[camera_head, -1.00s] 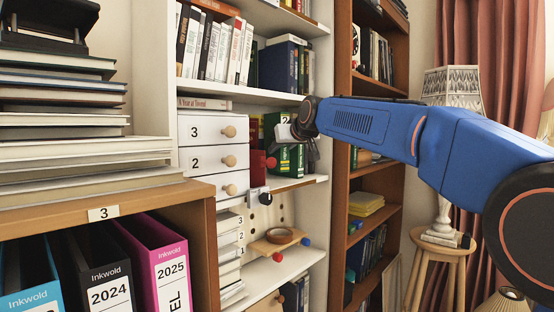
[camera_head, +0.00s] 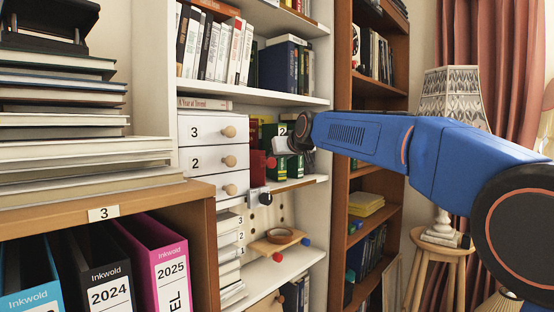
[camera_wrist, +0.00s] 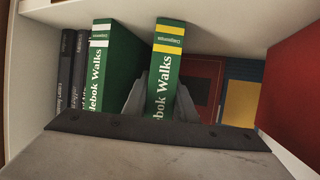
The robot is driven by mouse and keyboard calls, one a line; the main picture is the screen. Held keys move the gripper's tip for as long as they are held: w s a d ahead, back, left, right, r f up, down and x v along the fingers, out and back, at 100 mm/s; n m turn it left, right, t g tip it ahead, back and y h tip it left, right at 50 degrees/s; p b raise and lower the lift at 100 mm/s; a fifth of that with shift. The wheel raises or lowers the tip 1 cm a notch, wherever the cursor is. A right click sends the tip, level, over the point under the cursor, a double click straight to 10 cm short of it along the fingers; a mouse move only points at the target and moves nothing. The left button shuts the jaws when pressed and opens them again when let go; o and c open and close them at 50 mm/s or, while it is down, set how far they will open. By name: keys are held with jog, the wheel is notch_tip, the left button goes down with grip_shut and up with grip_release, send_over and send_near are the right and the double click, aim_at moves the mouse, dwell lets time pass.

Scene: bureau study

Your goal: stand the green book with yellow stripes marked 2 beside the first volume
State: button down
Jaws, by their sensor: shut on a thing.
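The green book with yellow stripes (camera_wrist: 165,65) stands nearly upright, slightly tilted, in the middle of the wrist view. My gripper (camera_wrist: 162,95) is shut on it, with a grey finger showing at its left side. A green book with white stripes (camera_wrist: 115,70) stands to its left, with a narrow gap between them at the finger. In the head view my gripper (camera_head: 291,146) is inside the white bookcase's middle compartment and covers part of the green books (camera_head: 281,169). A label marked 2 shows beside it. The lower ends of both books are hidden in the wrist view.
Dark grey books (camera_wrist: 72,65) stand left of the white-striped book. A red panel (camera_wrist: 293,80) closes in the right side, with red, blue and yellow things behind. White drawers (camera_head: 205,160) are left of the compartment.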

jog(key=c, duration=1.4)
grip_release()
jog(key=shift+f, duration=0.15)
jog(key=shift+c, duration=0.2)
jog(key=shift+s+r, duration=0.1)
jog(key=shift+r, duration=0.1)
jog(key=v, duration=1.2)
jog(key=shift+f, duration=0.15)
jog(key=s+d+f+m+g+h, duration=0.2)
jog(key=s+d+f+h, duration=0.1)
jog(key=s+d+f, duration=1.1)
jog(key=s+d+f+m+g+h, duration=0.2)
jog(key=s+d+f+g, duration=0.1)
jog(key=s+d+f, duration=1.2)
jog(key=s+d+f+m+g+h, duration=0.1)
jog(key=s+d+f+m, duration=0.1)
jog(key=s+f, duration=1.2)
jog(key=shift+s+g+h, duration=0.3)
jog(key=shift+s+g, duration=0.1)
jog(key=shift+s, duration=0.05)
